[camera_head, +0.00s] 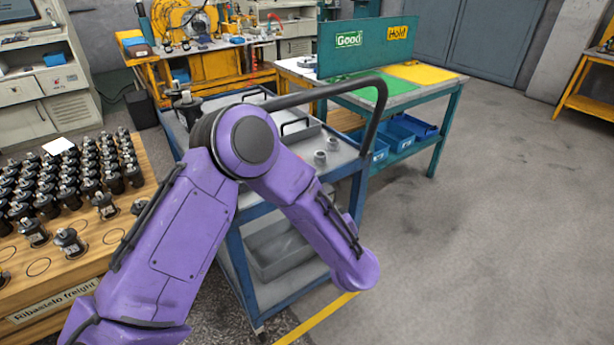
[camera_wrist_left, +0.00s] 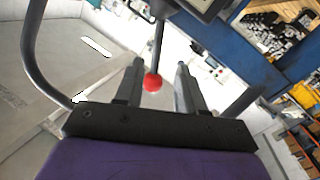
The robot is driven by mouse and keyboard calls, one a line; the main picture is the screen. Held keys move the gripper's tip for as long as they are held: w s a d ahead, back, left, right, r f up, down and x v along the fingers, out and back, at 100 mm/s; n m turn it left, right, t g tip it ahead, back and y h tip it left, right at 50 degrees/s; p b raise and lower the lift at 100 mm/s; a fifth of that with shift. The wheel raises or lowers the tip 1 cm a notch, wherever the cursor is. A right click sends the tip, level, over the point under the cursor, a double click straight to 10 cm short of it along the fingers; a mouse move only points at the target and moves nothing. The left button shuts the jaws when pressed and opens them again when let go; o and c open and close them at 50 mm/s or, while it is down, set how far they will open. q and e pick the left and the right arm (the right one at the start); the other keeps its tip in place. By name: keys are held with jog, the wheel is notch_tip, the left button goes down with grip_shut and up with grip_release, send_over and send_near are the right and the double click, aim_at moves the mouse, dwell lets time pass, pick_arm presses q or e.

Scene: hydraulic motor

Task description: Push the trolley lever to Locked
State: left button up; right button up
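The trolley (camera_head: 233,255) has a blue frame, grey shelves and a dark curved push handle (camera_head: 372,125). Its lever is hidden in the head view. In the left wrist view, a thin lever rod (camera_wrist_left: 158,45) ends in a red ball knob (camera_wrist_left: 152,82). My left gripper (camera_wrist_left: 160,76) is open, with the knob between its two fingers, nearer the left one; I cannot tell whether they touch. In the head view my purple left arm reaches over the trolley and down its near right side, hiding the gripper. My right gripper is not in view. No Locked mark is readable.
A wooden rack (camera_head: 45,265) with several motors stands at the left. A table with a green Good panel (camera_head: 350,50) and a yellow Hold area (camera_head: 425,73) is behind the trolley. A yellow workbench (camera_head: 210,70) stands farther back. Floor at the right is clear.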

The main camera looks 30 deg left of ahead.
pick_arm(q)
jog(key=shift+n+g+y, duration=0.4)
jog(key=shift+n+y, duration=0.1)
jog(key=shift+n, duration=0.2)
jog(key=x, duration=0.3)
jog(key=r+p+x, duration=0.1)
jog(key=x, duration=0.3)
jog(key=r+x, duration=0.1)
jog(key=x, duration=0.3)
jog(key=shift+r, duration=0.15)
jog(key=shift+d, duration=0.1)
grip_shut()
